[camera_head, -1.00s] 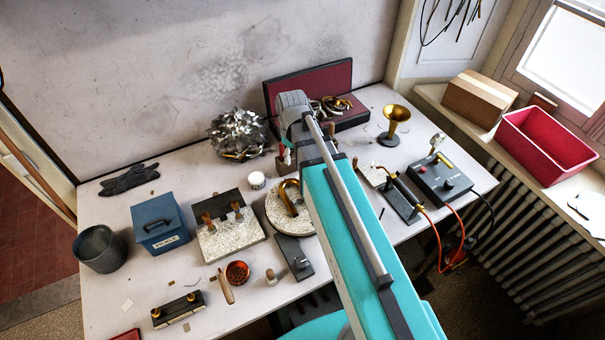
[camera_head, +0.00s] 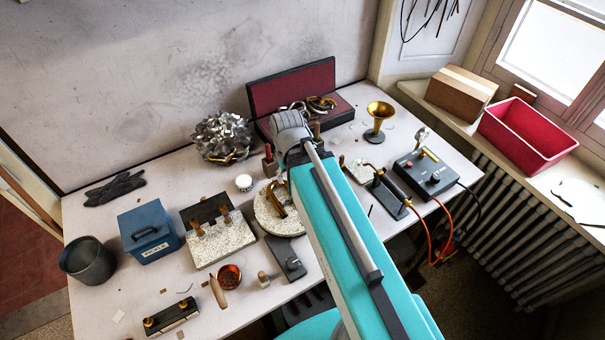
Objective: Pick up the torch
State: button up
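The torch (camera_head: 395,188) appears to be the dark-handled tool with a thin brass neck. It rests on a small black stand (camera_head: 385,199) right of the middle of the bench, with an orange hose (camera_head: 429,240) running from its rear over the bench edge. My arm reaches over the bench to the left of the torch, and its grey wrist joint is near the red-lined case. My gripper is hidden below or behind the wrist, so its fingers cannot be made out. The torch is apart from the visible part of my arm.
The red-lined case (camera_head: 292,87), blue box (camera_head: 149,230) and grey bucket (camera_head: 88,262) stand elsewhere. A red bin (camera_head: 527,138) is on the sill.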

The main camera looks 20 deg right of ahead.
aim_at(383, 178)
jog(key=u, duration=0.05)
jog(key=k, duration=0.85)
jog(key=u, duration=0.15)
